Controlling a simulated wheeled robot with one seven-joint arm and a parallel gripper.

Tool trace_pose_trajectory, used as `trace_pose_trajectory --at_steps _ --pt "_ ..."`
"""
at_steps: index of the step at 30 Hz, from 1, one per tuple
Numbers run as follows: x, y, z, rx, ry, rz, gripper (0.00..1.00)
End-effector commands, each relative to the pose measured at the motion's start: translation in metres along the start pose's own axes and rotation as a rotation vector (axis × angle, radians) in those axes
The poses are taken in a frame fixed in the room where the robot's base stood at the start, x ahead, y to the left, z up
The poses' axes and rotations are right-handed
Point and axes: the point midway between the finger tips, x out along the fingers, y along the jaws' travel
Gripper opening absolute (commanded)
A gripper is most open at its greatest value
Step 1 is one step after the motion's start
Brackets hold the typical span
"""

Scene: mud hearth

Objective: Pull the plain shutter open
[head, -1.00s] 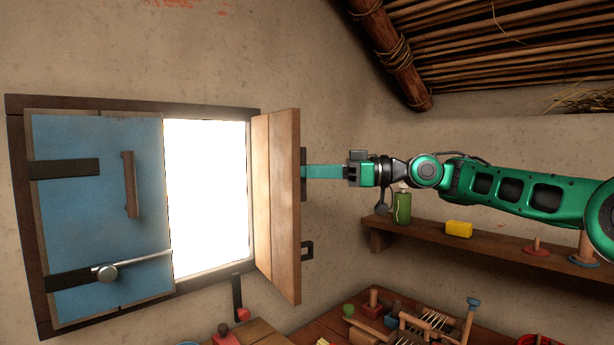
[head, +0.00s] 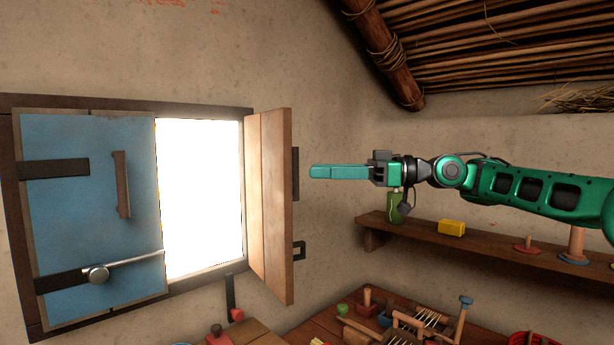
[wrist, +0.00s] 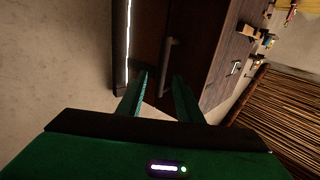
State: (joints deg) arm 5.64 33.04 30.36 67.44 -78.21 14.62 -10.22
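The plain wooden shutter (head: 272,200) stands swung out from the right side of the bright window opening, seen at a steep angle in the head view. A dark upright handle (head: 296,174) is on its right-hand face; this handle also shows in the wrist view (wrist: 169,60), just beyond my fingers. My gripper (head: 313,172) is to the right of the handle, with a small gap between them. In the wrist view my gripper (wrist: 160,76) has its two green fingers apart, with nothing held between them.
A blue shutter (head: 85,215) with a metal bar covers the window's left half. A black loop (head: 299,250) sticks out low on the plain shutter. A shelf (head: 470,237) with a green bottle (head: 396,207) and yellow block (head: 451,228) runs below my arm. Cluttered tables stand below.

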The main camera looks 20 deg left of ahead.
Motion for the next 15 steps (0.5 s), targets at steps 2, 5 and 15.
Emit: trace_pose_trajectory --at_steps 2,5,15 --pt "-0.015 0.001 0.0 -0.001 0.0 0.002 0.33" --pt "-0.029 0.002 0.0 -0.001 0.0 0.002 0.33" --pt "-0.043 0.001 0.0 0.0 0.0 0.001 0.33"
